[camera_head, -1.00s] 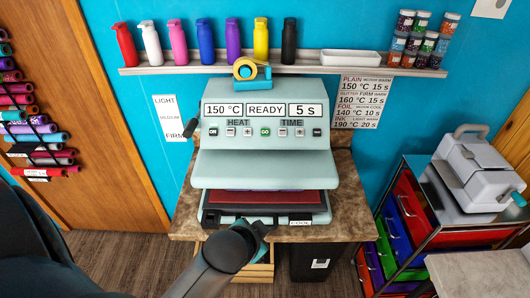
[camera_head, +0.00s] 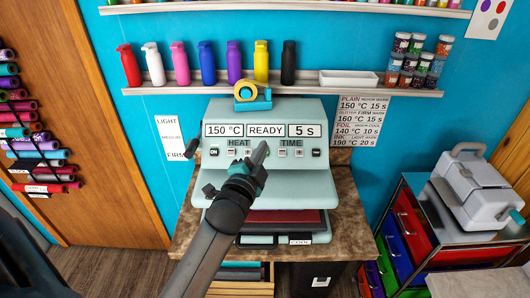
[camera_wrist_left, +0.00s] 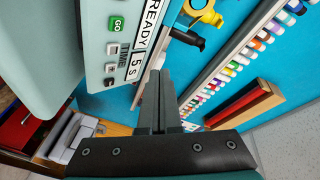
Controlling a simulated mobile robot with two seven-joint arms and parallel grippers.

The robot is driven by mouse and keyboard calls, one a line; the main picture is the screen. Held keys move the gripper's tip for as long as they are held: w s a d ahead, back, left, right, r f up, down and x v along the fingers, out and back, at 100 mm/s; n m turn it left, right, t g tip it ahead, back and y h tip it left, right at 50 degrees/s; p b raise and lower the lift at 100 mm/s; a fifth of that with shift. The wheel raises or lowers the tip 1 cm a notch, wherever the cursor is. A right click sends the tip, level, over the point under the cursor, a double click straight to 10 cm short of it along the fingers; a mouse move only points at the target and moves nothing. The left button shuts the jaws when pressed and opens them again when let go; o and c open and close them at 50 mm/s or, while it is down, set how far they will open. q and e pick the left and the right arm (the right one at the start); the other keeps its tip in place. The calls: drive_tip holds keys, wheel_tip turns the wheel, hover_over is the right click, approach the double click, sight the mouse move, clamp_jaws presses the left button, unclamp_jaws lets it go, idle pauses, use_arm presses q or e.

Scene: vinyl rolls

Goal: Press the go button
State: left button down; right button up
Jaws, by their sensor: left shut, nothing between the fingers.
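The heat press (camera_head: 325,112) stands on a counter against the blue wall. Its display (camera_head: 262,130) reads 150 °C, READY and 5 s. The green GO button (camera_wrist_left: 117,23) shows clearly in the left wrist view, on the panel up and left of my fingertips. In the head view it is mostly or wholly hidden behind my left gripper (camera_head: 261,150). That gripper is shut and empty, its tips in front of the panel's button row. The left wrist view also shows its fingers (camera_wrist_left: 155,76); contact with the panel cannot be told. My right gripper is out of view.
A shelf (camera_head: 150,90) above holds several coloured bottles and a white tray (camera_head: 348,78). A grey machine (camera_head: 470,185) stands on a drawer cart at right. Vinyl rolls (camera_head: 40,155) hang at left.

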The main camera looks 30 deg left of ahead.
use_arm(q)
drive_tip(key=w+a+f+b, duration=0.3)
drive_tip(key=w+f+b, duration=0.1)
drive_tip(key=w+f, duration=0.1)
drive_tip(key=shift+w+a+f+b, duration=0.15)
drive_tip(key=shift+f+b, duration=0.25)
drive_tip(key=shift+f, duration=0.2)
drive_tip(key=shift+f, duration=0.1)
idle(2.0)
drive_tip(key=shift+w+a+f, duration=0.15)
drive_tip(key=shift+w+f, duration=0.05)
drive_tip(key=shift+w, duration=0.05)
